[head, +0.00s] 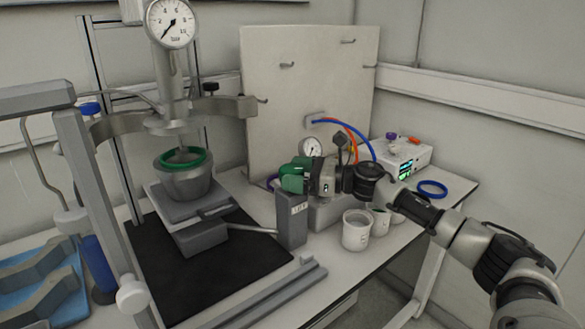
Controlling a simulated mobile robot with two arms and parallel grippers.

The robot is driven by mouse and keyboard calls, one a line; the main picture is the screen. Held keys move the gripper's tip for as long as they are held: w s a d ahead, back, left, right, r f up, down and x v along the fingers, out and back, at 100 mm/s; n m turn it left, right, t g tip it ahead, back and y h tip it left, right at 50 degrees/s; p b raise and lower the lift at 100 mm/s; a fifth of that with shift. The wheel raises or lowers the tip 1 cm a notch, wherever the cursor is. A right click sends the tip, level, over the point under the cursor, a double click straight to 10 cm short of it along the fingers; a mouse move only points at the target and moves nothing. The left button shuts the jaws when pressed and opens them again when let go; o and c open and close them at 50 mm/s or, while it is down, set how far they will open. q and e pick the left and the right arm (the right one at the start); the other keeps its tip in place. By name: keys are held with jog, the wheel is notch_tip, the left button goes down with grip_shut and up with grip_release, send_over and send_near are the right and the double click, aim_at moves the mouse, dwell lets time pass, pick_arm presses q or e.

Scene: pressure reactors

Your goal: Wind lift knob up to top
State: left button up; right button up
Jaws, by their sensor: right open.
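My right gripper (296,172) reaches in from the right and is open, its green fingers above a grey upright post (291,222) with a small label too small to read surely. A thin rod (252,229) runs from this post to a grey lift platform (202,237) under a metal vessel (185,180) with a green ring. The vessel stands below the fixed reactor head (172,122), with a visible gap between them. I cannot make out the lift knob; the fingers may hide it. My left gripper is not in view.
White cups (356,230) stand in front of my right wrist. A gauge (311,147), hoses and a white instrument box (404,158) are behind it. Grey rails (262,298) lie near the bench's front edge. A blue tray (40,285) is at left. The black mat (145,250) has free room.

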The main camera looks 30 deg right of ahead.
jog(key=shift+w+a, duration=0.3)
jog(key=shift+c, duration=0.2)
jog(key=c, duration=0.9)
